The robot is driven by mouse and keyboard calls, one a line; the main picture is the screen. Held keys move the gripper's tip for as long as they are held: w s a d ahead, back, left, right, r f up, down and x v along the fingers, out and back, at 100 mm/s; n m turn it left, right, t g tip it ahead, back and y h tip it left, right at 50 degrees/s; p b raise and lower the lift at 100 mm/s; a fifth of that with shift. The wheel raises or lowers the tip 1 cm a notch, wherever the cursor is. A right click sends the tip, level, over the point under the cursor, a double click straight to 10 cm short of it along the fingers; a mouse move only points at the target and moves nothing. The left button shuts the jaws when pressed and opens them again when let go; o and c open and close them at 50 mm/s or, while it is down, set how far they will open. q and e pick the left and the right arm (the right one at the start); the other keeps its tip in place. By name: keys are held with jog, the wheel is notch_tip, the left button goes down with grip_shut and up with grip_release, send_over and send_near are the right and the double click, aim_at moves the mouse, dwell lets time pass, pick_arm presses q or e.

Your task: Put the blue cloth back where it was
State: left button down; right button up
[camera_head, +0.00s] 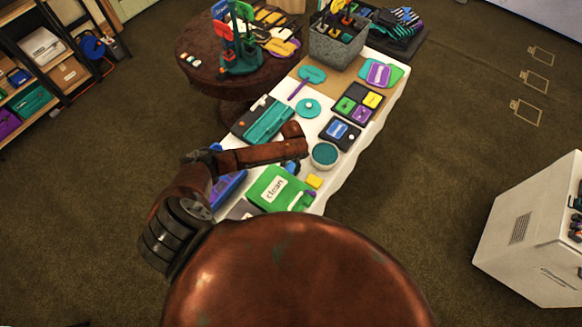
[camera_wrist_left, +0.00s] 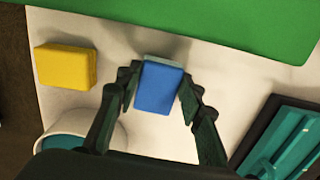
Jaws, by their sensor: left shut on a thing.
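The blue cloth (camera_wrist_left: 157,90) shows in the left wrist view as a small folded blue block with a pale grey-green layer at its far edge. My left gripper (camera_wrist_left: 160,82) is shut on it, one finger on each side, over the white tabletop. I cannot tell whether the cloth touches the table. In the head view my arm covers most of this gripper and the cloth. My right gripper is not in view.

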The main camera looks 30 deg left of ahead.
aim_at(292, 167)
pick_arm(q)
jog(key=shift+f, duration=0.2)
jog(key=c, duration=1.3)
grip_release()
jog(key=shift+r, duration=0.2)
notch_tip(292, 167, up, 12)
jog(key=shift+w+p, duration=0.25)
jog(key=shift+p, duration=0.05)
